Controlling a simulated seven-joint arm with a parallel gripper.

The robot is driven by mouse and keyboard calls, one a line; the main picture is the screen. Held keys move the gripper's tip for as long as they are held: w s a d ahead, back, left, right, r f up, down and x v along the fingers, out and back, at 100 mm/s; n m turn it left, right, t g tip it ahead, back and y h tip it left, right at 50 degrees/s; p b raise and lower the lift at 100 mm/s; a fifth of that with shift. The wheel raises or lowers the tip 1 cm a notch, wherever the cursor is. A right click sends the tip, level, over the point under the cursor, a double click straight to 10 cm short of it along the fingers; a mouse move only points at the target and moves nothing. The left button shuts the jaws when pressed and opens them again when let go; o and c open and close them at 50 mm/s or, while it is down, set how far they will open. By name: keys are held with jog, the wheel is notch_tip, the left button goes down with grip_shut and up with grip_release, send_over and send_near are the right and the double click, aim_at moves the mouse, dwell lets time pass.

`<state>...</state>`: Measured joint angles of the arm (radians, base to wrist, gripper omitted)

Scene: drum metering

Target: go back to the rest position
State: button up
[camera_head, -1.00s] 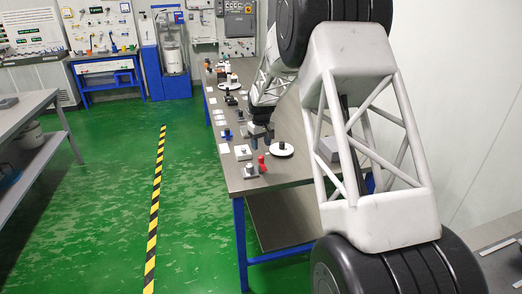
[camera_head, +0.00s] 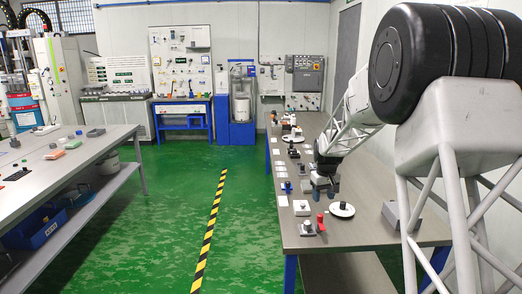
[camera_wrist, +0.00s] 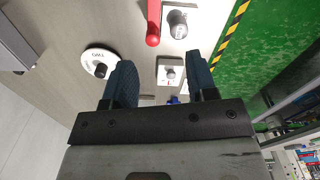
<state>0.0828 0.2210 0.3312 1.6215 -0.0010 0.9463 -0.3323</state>
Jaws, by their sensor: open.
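My gripper (camera_head: 325,191) hangs over the workbench (camera_head: 372,232), just behind the white disc in the head view. In the wrist view my gripper (camera_wrist: 159,62) shows two dark blue fingers spread apart, with nothing between them. The white disc (camera_head: 342,211) has a black knob and lettering; it also shows in the wrist view (camera_wrist: 88,54), left of the fingers. A red handle (camera_head: 320,222) stands beside a grey block with a dark knob (camera_head: 306,229). In the wrist view the red handle (camera_wrist: 153,25) is beyond the fingertips. No marked rest position is visible.
A white block with a knob (camera_wrist: 171,73) lies beyond the finger gap. Several more small controls line the bench's left edge. A plain grey box (camera_head: 400,217) stands at the bench's right. Green floor with a striped line (camera_head: 213,221) lies to the left; the wall is behind the bench.

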jog(key=s+a+r, duration=0.1)
jog(key=s+r, duration=0.4)
jog(key=s, duration=0.4)
jog(key=s+a+r+m+t, duration=0.15)
jog(key=s+r, duration=0.25)
jog(key=s, duration=0.5)
jog(key=s+a+r, duration=0.2)
jog(key=s+r, duration=0.3)
jog(key=s, duration=0.4)
jog(key=s+a+f, duration=0.1)
jog(key=s, duration=1.2)
jog(key=s+a+f+m, duration=0.1)
jog(key=s, duration=1.3)
jog(key=shift+f+t, duration=0.3)
jog(key=shift+t, duration=0.15)
